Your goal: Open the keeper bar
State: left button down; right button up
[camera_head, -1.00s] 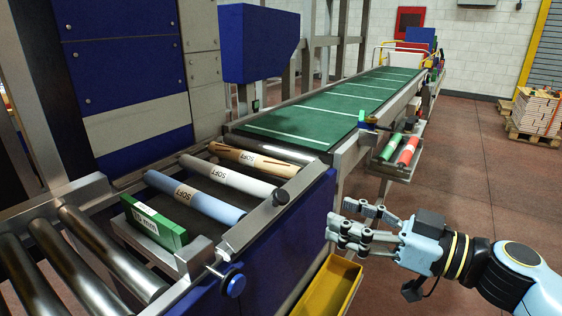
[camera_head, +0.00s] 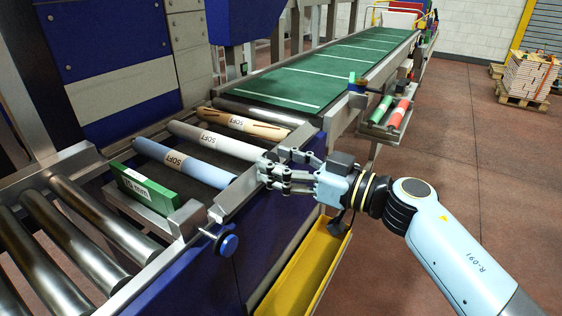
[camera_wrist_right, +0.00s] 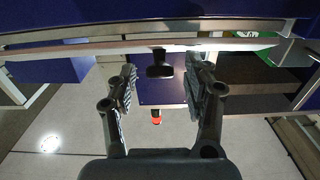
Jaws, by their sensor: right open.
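The metal keeper bar (camera_head: 232,197) runs along the front side of the soft rollers. My right gripper (camera_head: 272,172) is at the bar's far end, coming from the right, and hides that end and the black knob there. In the right wrist view the bar is a long pale strip (camera_wrist_right: 110,48) across the top. A black knob (camera_wrist_right: 159,70) hangs below it, between the two open fingers of the right gripper (camera_wrist_right: 160,75). I see a gap on both sides of the knob. My left gripper is not in view.
Blue, grey and tan soft rollers (camera_head: 185,162) lie behind the bar, with a green block (camera_head: 145,188) near its left. A blue knob (camera_head: 228,244) sticks out below. A yellow bin (camera_head: 305,270) stands under my right gripper. A green conveyor (camera_head: 330,70) runs away behind.

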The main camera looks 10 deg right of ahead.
jog(key=shift+c, duration=0.3)
